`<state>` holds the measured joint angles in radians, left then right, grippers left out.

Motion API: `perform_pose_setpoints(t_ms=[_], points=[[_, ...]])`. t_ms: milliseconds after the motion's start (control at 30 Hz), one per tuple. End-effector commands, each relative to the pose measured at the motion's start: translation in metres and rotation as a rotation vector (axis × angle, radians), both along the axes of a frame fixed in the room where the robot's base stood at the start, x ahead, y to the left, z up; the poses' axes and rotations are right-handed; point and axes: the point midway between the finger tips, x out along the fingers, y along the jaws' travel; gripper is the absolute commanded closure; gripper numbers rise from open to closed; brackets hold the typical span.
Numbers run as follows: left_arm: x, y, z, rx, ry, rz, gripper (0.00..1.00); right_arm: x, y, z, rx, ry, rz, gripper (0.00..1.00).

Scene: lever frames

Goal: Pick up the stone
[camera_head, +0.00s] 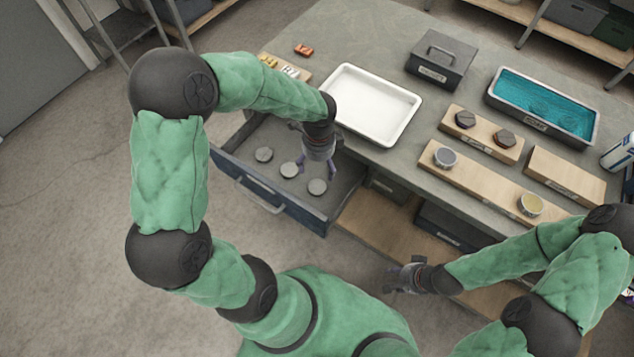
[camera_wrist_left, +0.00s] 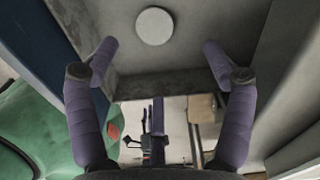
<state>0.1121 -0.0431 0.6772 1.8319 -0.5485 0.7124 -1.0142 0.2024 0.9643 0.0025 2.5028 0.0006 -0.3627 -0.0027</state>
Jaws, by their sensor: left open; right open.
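In the left wrist view, one pale round stone (camera_wrist_left: 154,26) lies on the drawer floor beyond and between my spread fingertips (camera_wrist_left: 160,48), touching neither. My right gripper (camera_head: 392,279) is open and empty, in front of the bench's lower shelf.
A white tray (camera_head: 347,77) stands on the bench behind my left gripper. A dark lidded box (camera_head: 440,60), a teal-filled basin (camera_head: 545,107) and wooden blocks (camera_head: 565,176) with small items stand further right.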

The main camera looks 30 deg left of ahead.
Motion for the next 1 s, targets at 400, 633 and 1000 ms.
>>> perform_pose_setpoints(t_ms=[400, 633, 1000], points=[[-0.001, 0.000, -0.049, 0.000, 0.002, 0.000, 0.18, 0.000, 0.000, -0.022, 0.000, 0.000, 0.000, 0.57], [-0.001, -0.001, -0.061, 0.000, 0.000, 0.001, 0.18, 0.000, 0.000, -0.028, 0.000, 0.000, 0.000, 0.57], [-0.008, -0.005, -0.104, 0.000, 0.001, 0.000, 0.18, 0.000, 0.000, -0.056, 0.000, 0.000, 0.000, 0.57]])
